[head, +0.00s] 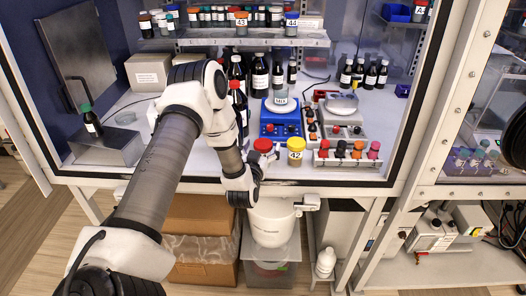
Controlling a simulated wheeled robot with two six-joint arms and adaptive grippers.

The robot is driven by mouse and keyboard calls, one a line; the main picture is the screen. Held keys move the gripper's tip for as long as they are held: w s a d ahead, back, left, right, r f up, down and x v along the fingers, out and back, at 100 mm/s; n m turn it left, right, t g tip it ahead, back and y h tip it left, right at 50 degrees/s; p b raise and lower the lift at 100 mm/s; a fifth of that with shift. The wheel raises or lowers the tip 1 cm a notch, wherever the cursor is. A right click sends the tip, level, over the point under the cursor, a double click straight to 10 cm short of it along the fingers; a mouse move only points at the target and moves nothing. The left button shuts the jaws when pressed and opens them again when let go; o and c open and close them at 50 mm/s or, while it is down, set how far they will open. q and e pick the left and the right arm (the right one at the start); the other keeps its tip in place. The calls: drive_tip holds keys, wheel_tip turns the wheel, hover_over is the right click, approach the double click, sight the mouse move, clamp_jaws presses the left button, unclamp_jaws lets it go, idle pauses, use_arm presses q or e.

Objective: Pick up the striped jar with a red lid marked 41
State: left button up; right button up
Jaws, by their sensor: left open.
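A jar with a red lid (263,145) stands near the front edge of the bench inside the cabinet, just left of a yellow-lidded jar marked 42 (296,152). Its body is mostly hidden behind my left gripper, so I cannot read its number or see stripes. My left gripper (263,164) is open at the front edge, just in front of and below the red lid. I see nothing held in it. I cannot tell whether it touches the jar. My right gripper is not in view.
A blue stirrer (281,122) with a beaker stands behind the jars. A rack of small coloured-cap bottles (346,152) stands to the right. Jars 43 (241,20) and 44 (291,22) stand on the shelf. Another red-lidded jar (420,11) stands top right.

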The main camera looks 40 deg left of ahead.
use_arm(q)
drive_tip(key=shift+s+d+r, duration=0.15)
drive_tip(key=shift+d, duration=0.1)
drive_tip(key=c, duration=1)
drive_tip(key=shift+c, duration=1.4)
